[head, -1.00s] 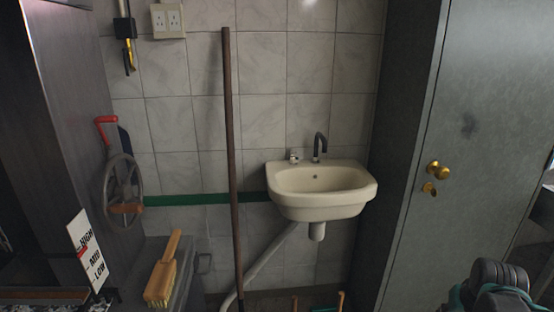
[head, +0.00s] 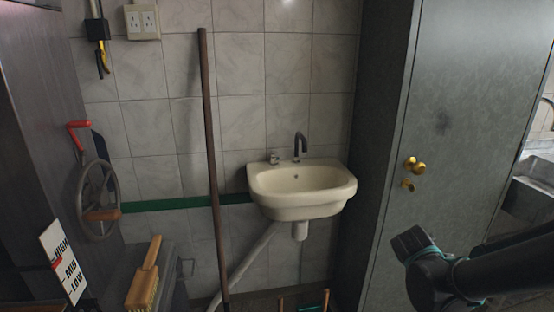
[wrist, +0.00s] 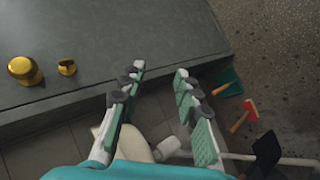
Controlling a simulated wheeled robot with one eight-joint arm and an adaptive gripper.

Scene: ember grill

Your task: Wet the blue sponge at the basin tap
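The cream basin (head: 300,205) hangs on the tiled wall in the head view, with a dark curved tap (head: 299,146) at its back. In the wrist view, part of the cream basin (wrist: 132,146) shows low behind the fingers. My gripper (wrist: 160,72) has its two padded fingers apart, and I see nothing held between them. In the head view my dark arm is at the lower right, to the right of the basin; the fingertips cannot be made out there. I cannot make out a blue sponge in either view.
A grey door with brass knobs (head: 414,166) stands right of the basin. A long wooden pole (head: 211,160) leans at its left. A wooden brush (head: 146,280) and handwheel (head: 98,200) are further left. A red-headed tool (wrist: 246,113) lies on the floor.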

